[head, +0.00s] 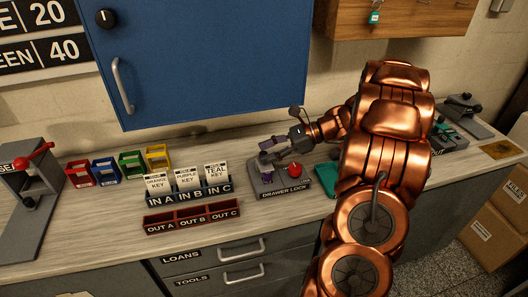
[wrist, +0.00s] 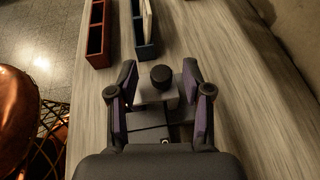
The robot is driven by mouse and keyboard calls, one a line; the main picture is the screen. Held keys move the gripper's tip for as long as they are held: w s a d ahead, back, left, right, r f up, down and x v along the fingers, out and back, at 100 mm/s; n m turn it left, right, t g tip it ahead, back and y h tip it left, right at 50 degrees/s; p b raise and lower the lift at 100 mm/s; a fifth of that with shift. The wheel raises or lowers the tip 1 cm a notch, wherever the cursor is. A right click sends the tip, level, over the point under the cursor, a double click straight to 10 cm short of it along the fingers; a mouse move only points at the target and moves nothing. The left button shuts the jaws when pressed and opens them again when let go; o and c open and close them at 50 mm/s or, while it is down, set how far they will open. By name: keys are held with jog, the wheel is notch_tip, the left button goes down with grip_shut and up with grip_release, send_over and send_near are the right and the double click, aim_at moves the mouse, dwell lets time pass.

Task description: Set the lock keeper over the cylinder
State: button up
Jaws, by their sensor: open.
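The drawer lock (head: 285,190) is a grey unit with a red knob (head: 295,170) and a "DRAWER LOCK" label, on the counter's front half. My gripper (head: 267,157) is over its left part, with its fingers apart. In the wrist view, a short dark round piece (wrist: 162,76) on a grey block stands between the two purple-padded fingers, with gaps on both sides. I cannot tell whether this piece belongs to the keeper or is the cylinder. The fingers hide part of the lock, and the red knob does not show in the wrist view.
The key rack (head: 190,192) with three cards and the red OUT tray (head: 192,218) stand left of the lock. Several coloured holders (head: 118,167) and a red-levered device (head: 35,190) are farther left. A teal item (head: 325,178) lies to the right. The blue cabinet (head: 200,60) hangs above.

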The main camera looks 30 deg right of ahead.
jog(key=v, duration=1.1)
jog(key=shift+s+d, duration=0.2)
jog(key=s+a+r+n+g+h+p, duration=0.25)
jog(key=a+n, duration=0.25)
jog(key=a, duration=0.6)
jog(key=s+a+r+n+g+h+p, duration=0.1)
jog(key=s+a+n+g, duration=0.25)
jog(key=a, duration=0.75)
jog(key=s+a+n+g+h+p, duration=0.1)
jog(key=s+a+n+h+p, duration=0.1)
jog(key=s+n, duration=0.5)
jog(key=s+a+n+h+p, duration=0.1)
jog(key=s+a+n+h, duration=0.3)
jog(key=s, duration=0.7)
jog(key=n+h, duration=0.2)
jog(key=n, duration=0.2)
jog(key=shift+r+g+p, duration=0.25)
jog(key=shift+g+p, duration=0.15)
